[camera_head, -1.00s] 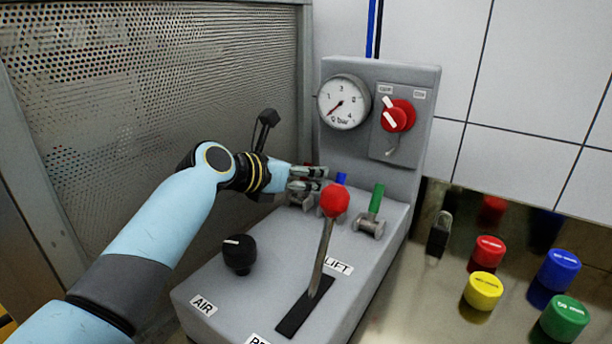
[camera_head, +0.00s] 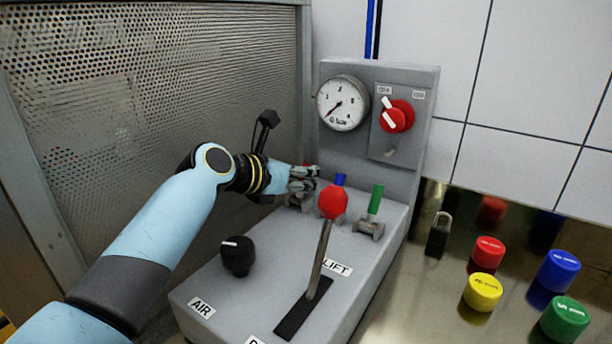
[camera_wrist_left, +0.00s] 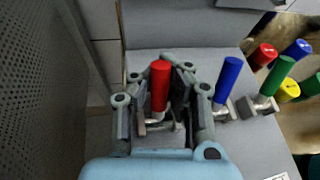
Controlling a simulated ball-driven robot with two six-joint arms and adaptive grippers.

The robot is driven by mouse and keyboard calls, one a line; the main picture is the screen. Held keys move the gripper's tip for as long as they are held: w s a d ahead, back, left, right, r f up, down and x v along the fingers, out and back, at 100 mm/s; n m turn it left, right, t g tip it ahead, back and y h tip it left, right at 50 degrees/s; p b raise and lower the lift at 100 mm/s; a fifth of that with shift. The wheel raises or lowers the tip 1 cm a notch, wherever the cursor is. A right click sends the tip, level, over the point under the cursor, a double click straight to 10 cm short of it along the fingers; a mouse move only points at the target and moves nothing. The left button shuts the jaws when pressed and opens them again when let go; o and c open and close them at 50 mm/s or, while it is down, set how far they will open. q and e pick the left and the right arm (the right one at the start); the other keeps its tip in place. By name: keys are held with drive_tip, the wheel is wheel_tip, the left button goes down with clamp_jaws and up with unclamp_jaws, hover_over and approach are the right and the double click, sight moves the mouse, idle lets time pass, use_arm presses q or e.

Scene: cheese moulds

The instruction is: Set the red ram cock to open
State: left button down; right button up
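The red ram cock (camera_wrist_left: 160,84) has a red cylindrical handle standing up from a metal valve body in the left wrist view. My left gripper (camera_head: 313,179) is at the back left of the grey console, in front of the gauge panel. In the left wrist view its fingers (camera_wrist_left: 170,78) lie on both sides of the red handle and look closed around it. In the head view the fingers and the red knob hide most of this cock. My right gripper is not in view.
A blue cock (camera_wrist_left: 229,80) and a green cock (camera_head: 375,201) stand in a row to the right. A red-knobbed lever (camera_head: 333,202) rises in front. A black knob (camera_head: 237,256), a gauge (camera_head: 342,102) and a red switch (camera_head: 397,117) are on the console. A perforated panel (camera_head: 160,90) borders the left.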

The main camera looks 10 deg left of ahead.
use_arm(q)
drive_tip(key=shift+s, duration=0.1)
drive_tip(key=shift+s+f+b, duration=0.1)
drive_tip(key=shift+f+b, duration=0.05)
drive_tip(key=shift+b, duration=0.15)
drive_tip(key=t+b, duration=0.1)
drive_tip(key=b, duration=0.1)
drive_tip(key=s+t+h+b, duration=0.1)
drive_tip(key=t+b, duration=0.1)
drive_tip(key=b, duration=0.1)
drive_tip(key=shift+s+a+m+h+b, duration=0.15)
drive_tip(key=shift+a+m+h+b, duration=0.15)
drive_tip(key=shift+s+r+t+b, duration=0.1)
drive_tip(key=shift+r+t+b, duration=0.1)
drive_tip(key=shift+t+b, duration=0.15)
drive_tip(key=shift+r, duration=0.1)
drive_tip(key=c, duration=1.5)
unclamp_jaws()
drive_tip(key=shift+s+a+r, duration=0.1)
drive_tip(key=shift+s+a, duration=0.1)
drive_tip(key=shift+a, duration=0.05)
drive_tip(key=shift+c, duration=0.2)
drive_tip(key=shift+o, duration=1.5)
drive_tip(key=shift+w+d, duration=0.1)
